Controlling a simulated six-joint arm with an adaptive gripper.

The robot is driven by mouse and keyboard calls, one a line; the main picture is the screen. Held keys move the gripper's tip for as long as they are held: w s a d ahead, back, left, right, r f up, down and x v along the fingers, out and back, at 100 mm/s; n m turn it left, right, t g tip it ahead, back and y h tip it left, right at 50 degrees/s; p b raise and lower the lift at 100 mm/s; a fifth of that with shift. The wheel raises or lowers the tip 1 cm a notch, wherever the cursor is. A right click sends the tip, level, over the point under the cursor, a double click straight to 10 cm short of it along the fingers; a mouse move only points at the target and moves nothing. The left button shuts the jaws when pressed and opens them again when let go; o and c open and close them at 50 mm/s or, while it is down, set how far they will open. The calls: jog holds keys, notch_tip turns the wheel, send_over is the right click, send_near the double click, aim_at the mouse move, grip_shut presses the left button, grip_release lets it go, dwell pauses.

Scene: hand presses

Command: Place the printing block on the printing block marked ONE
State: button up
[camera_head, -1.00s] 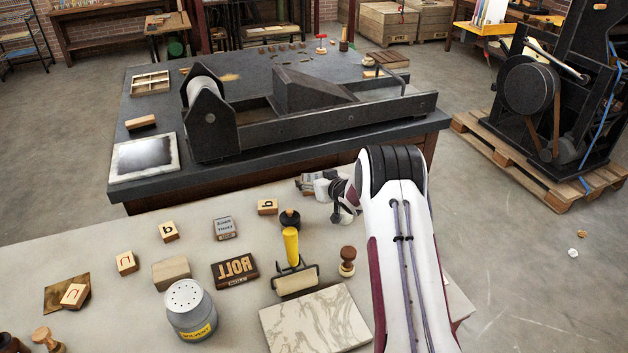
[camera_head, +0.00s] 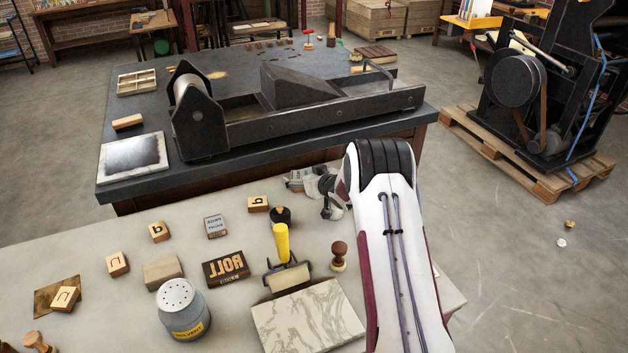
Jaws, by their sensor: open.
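Several small blocks lie on the pale table. Wooden letter blocks lie at the left (camera_head: 66,298), (camera_head: 117,263), farther back (camera_head: 158,231), and beside the dark knob (camera_head: 258,204). A grey-faced block (camera_head: 216,226) has small lettering, and a plain block (camera_head: 162,272) lies nearby. I cannot read ONE on any block. My gripper (camera_head: 322,197) is open at the table's far edge, partly hidden by my arm. A small grey-faced block (camera_head: 297,179) lies just left of it; whether they touch is unclear.
Behind is a dark bench (camera_head: 120,190) with a long press (camera_head: 300,115).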

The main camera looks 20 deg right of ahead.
jog(key=a+v, duration=0.1)
jog(key=v, duration=1)
jog(key=shift+s+d+r, duration=0.15)
jog(key=shift+s+d, duration=0.25)
jog(key=shift+d, duration=0.1)
dwell(0.3)
jog(key=s+a+r+m+g+h, duration=0.1)
jog(key=s+a+r+g+h, duration=0.15)
jog(key=s+r, duration=0.65)
jog(key=s+a+r+g+h, duration=0.1)
jog(key=s+a+r, duration=0.2)
jog(key=s+r, duration=0.6)
jog(key=s+a+r+g, duration=0.1)
jog(key=s+a, duration=0.3)
jog(key=s, duration=0.5)
jog(key=s+a+g+y, duration=0.1)
jog(key=s+a, duration=0.3)
jog(key=s, duration=0.6)
jog(key=s+a+r+g+y, duration=0.1)
jog(key=s+a, duration=0.3)
jog(key=s, duration=0.6)
jog(key=shift+a+r+g, duration=0.3)
jog(key=shift+r+g, duration=0.05)
